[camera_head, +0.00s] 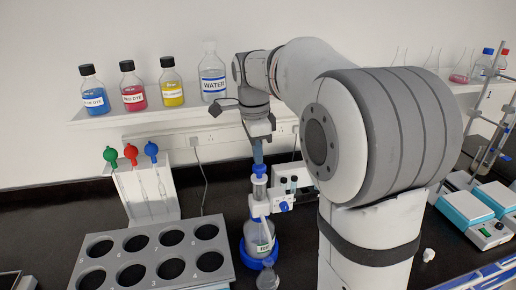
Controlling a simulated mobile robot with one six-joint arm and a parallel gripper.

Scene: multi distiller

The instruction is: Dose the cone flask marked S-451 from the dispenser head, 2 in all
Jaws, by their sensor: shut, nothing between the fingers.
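The dispenser head (261,195), white and blue, sits on a labelled glass bottle (257,232) with a blue ring at its base, in the middle of the bench. A small clear flask (267,278) stands just in front of the bottle, low in the view. Its shape is partly unclear and no S-451 marking is legible. My gripper (258,156) points down, shut and empty, right above the blue top of the dispenser head. I cannot tell whether it touches it.
A grey rack with round holes (152,238) stands at front left. A white stand (146,197) with red, green and blue bulbs is behind it. Bottles, including WATER (212,78), line the shelf (150,117). Blue-white devices (478,222) stand at right. My arm hides the centre right.

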